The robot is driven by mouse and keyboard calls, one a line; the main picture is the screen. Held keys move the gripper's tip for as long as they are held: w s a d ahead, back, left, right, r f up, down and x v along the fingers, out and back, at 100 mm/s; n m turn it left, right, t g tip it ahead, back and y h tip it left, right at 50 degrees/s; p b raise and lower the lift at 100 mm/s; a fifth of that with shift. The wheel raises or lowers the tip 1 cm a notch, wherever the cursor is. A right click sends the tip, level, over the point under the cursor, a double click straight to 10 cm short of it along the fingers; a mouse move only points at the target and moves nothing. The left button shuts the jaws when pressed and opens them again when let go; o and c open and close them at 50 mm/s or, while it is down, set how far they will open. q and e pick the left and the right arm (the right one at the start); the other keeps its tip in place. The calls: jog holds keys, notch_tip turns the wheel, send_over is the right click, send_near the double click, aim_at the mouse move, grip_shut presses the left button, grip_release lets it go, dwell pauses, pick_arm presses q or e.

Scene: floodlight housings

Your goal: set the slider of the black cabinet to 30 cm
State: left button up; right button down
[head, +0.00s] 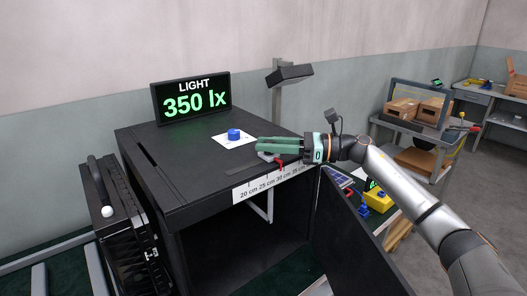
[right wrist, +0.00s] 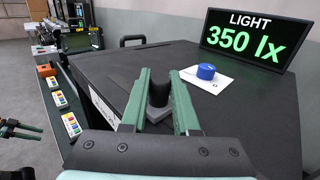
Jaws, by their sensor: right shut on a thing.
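The black cabinet (head: 190,185) has a slot in its top and a white scale strip (head: 270,183) on its front edge, marked 20 to 35 cm and on. My right gripper (head: 260,145) lies over the top near that edge, its green fingers around the dark upright slider knob (right wrist: 158,92). A red pointer (head: 281,164) by the fingers stands close to the 30 cm mark; the exact reading is too small to tell. My left gripper (right wrist: 24,129) shows small at the left edge of the right wrist view, away from the cabinet; its opening is unclear.
A light display (head: 191,98) reading 350 lx stands on the cabinet's back. The cabinet door (head: 355,240) hangs open below my right arm. A black case (head: 125,220) stands at left.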

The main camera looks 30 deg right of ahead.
jog(key=shift+w+d, duration=0.1)
jog(key=shift+d, duration=0.65)
pick_arm(q)
jog(key=shift+d+f, duration=0.3)
jog(key=shift+d, duration=0.05)
pick_arm(e)
jog(key=shift+a, duration=0.1)
jog(key=c, duration=0.7)
grip_release()
jog(key=shift+o, duration=0.2)
jog(key=shift+s+d+f+b, duration=0.15)
jog(key=shift+s+d+b, duration=0.2)
jog(key=shift+s+d, duration=0.05)
pick_arm(q)
jog(key=d+f+b, duration=0.1)
jog(key=b, duration=0.1)
jog(key=w+d+f+b, duration=0.1)
jog(key=b, duration=0.1)
jog(key=shift+w+f+h, duration=0.25)
jog(key=shift+f+h, duration=0.05)
pick_arm(e)
jog(key=v, duration=1.1)
jog(key=shift+s, duration=0.15)
